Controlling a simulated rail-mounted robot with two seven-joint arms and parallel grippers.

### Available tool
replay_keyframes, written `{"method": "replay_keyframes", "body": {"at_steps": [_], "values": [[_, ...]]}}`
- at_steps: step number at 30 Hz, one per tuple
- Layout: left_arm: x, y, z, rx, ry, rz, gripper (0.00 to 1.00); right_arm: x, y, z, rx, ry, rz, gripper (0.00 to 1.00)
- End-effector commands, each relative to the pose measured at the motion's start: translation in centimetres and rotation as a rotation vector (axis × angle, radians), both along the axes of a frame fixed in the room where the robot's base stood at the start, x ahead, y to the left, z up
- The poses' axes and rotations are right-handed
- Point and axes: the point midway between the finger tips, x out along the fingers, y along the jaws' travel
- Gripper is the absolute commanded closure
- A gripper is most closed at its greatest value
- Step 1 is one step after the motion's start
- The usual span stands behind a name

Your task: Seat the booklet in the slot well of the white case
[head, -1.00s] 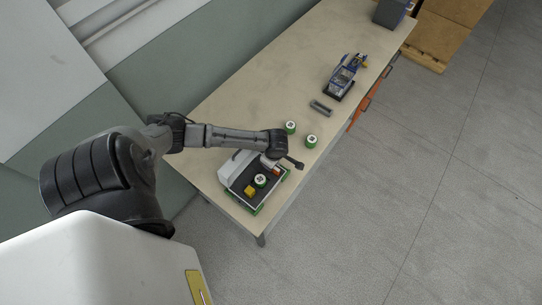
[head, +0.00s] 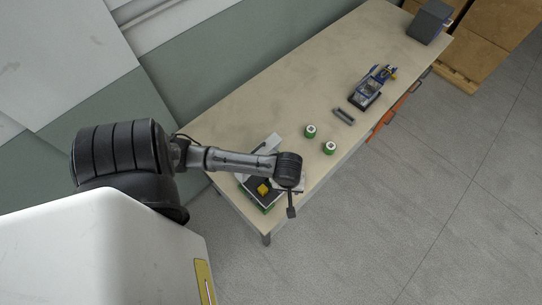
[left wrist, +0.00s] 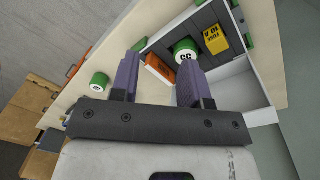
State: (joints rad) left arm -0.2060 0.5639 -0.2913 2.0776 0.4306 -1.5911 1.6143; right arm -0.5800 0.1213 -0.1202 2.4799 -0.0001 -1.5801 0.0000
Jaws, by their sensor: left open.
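The white case (left wrist: 238,70) lies open on the table corner. Its dark insert holds a yellow box (left wrist: 214,39) and a green tub with a white top (left wrist: 185,52). An orange piece with a pale edge, which looks like the booklet (left wrist: 160,69), shows between my left gripper's fingers (left wrist: 158,62) in the left wrist view. The fingers are apart; whether they touch it I cannot tell. In the head view my left wrist covers much of the case, and the orange piece is hidden. The slot well is not clearly visible. My right gripper is not in view.
Two green tubs with white tops (head: 310,131) (head: 330,148) stand beside the case. Beyond them are a grey bar (head: 344,116), a blue device (head: 369,88) and a dark grey box (head: 429,22). The table's far-left stretch (head: 290,80) is bare.

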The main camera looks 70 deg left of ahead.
Motion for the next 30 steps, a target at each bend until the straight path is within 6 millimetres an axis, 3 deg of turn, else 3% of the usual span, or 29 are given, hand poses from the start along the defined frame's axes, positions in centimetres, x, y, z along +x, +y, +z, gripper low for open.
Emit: {"method": "replay_keyframes", "body": {"at_steps": [1, 6, 15, 21, 30], "values": [[-1.0, -1.6, 0.3, -0.013, -0.024, -0.118, 0.58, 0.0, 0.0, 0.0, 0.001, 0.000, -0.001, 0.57], [-3.6, -4.8, 2.0, 0.015, -0.119, -0.536, 0.58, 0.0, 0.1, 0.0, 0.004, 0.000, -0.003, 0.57], [-7.1, -6.7, 5.2, 0.157, -0.212, -1.056, 0.58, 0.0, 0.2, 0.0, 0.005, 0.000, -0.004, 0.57], [-8.3, -6.6, 6.5, 0.226, -0.217, -1.221, 0.58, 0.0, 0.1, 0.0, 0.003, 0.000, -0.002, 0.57], [-8.6, -6.5, 6.8, 0.248, -0.214, -1.272, 0.58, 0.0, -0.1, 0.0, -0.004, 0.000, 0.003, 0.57]]}}
